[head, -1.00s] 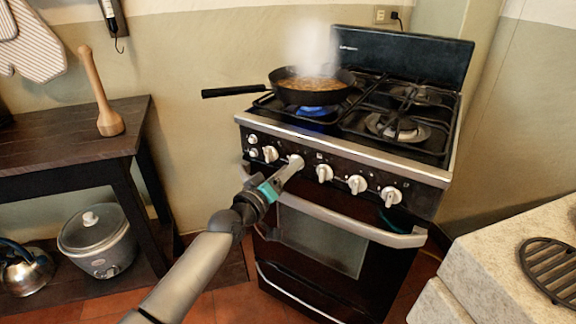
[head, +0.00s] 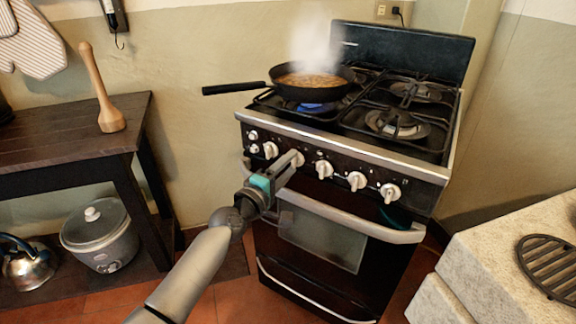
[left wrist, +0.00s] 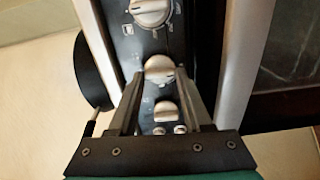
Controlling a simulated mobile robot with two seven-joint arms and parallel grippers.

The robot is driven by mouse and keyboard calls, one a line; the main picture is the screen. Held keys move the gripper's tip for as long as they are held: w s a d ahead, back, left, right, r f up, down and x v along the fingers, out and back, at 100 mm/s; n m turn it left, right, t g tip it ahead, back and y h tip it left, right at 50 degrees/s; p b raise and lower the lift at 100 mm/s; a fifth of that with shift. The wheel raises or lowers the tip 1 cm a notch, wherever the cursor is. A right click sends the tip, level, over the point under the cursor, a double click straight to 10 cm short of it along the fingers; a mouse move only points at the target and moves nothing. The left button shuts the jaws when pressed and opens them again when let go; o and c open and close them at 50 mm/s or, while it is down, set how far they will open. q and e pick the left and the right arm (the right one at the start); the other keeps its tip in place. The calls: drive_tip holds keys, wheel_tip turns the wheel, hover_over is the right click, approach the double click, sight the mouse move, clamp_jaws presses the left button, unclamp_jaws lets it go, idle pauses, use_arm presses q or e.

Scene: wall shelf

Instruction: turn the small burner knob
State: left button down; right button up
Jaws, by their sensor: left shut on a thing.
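My left gripper (head: 291,163) reaches the stove's front panel and is shut on a pale knob, the second large one from the left. In the left wrist view this knob (left wrist: 160,70) sits between the two fingertips. In the head view the fingers mostly cover it. A black pan (head: 312,92) with steaming food sits on the front left burner, with a blue flame (head: 314,108) under it. The panel's lettering is too small to read. My right gripper is not in view.
Other knobs flank the held one: one to its left (head: 270,150) and several to its right, the nearest being (head: 324,169). The oven handle (head: 350,222) runs just below. A dark wooden table (head: 70,135) stands left, a stone counter (head: 500,240) right.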

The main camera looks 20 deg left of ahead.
use_arm(q)
drive_tip(key=shift+n, duration=0.3)
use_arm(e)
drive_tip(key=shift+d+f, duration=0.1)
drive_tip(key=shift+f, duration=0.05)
use_arm(q)
drive_tip(key=shift+c, duration=2.2)
unclamp_jaws()
drive_tip(key=shift+o, duration=0.6)
drive_tip(key=shift+s+a, duration=0.15)
drive_tip(key=shift+s, duration=0.35)
drive_tip(key=p+v, duration=0.1)
drive_tip(key=v, duration=1.3)
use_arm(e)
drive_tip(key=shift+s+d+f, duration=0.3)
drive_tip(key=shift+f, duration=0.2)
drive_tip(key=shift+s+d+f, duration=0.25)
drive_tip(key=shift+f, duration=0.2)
